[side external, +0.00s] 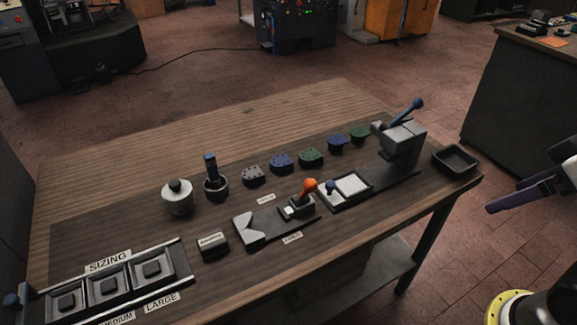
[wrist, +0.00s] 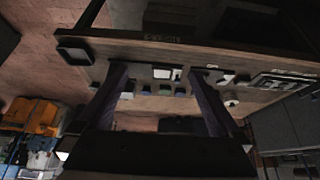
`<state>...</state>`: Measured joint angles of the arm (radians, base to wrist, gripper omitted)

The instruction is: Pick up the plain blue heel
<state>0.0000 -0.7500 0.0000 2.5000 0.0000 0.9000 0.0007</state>
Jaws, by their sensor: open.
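The plain blue heel (side external: 337,142) is a small dark blue block with no visible dots. In the side view it stands on the dark mat in the back row, between a dotted green heel (side external: 311,157) and a plain green heel (side external: 359,132). A dotted blue heel (side external: 281,162) and a dotted grey heel (side external: 252,175) stand further left. My gripper (wrist: 160,72) is open and empty, its two dark purple fingers apart. In the side view it is at the right edge, beyond the bench's right end and far from the heels. The wrist view shows the heels small and dim.
A press (side external: 402,141) with a blue lever stands just right of the heels. A black tray (side external: 455,158) sits at the bench's right end. An orange-handled clamp (side external: 297,207) is in front of the row. A sizing rack (side external: 112,281) is at front left. The wood behind the heels is clear.

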